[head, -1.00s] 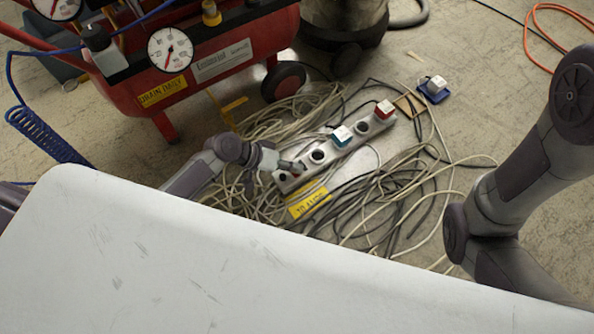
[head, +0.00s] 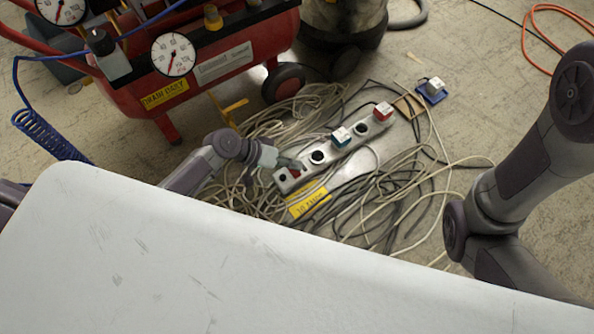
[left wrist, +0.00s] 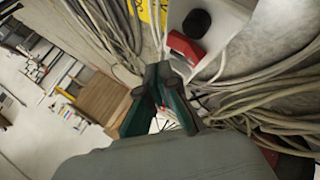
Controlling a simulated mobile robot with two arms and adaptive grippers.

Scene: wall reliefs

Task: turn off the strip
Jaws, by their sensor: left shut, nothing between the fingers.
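My right gripper is out of sight.
Loose cables (head: 400,190) surround the strip. A red compressor (head: 215,60) with gauges stands at the back left. A dark canister (head: 343,25) stands behind. A blue-based plug (head: 433,89) lies to the right of the strip.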

